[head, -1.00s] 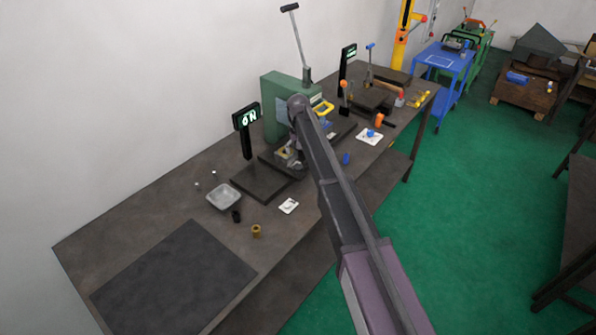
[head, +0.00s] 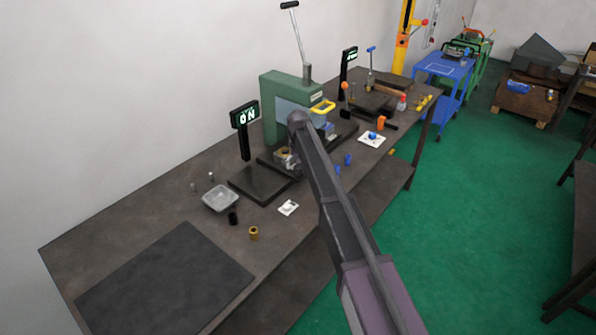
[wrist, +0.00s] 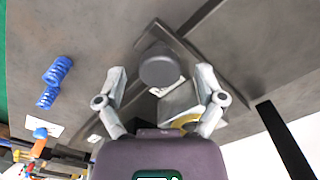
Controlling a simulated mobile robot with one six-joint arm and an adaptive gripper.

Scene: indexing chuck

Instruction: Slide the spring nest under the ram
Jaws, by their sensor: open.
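My gripper (wrist: 161,70) is open, with its two fingers apart on either side of a dark grey round piece (wrist: 159,66). This piece looks like the spring nest, and I see no finger touching it. It sits over a dark flat plate or rail (wrist: 205,60). In the head view my gripper (head: 286,160) is low at the front of the green press (head: 283,92), and my arm hides much of that spot. The ram cannot be made out clearly. A pale block (wrist: 182,103) lies close to the right finger in the wrist view.
Two blue springs (wrist: 57,70) lie on the bench left of my gripper in the wrist view. The dark mat (head: 165,280) is clear.

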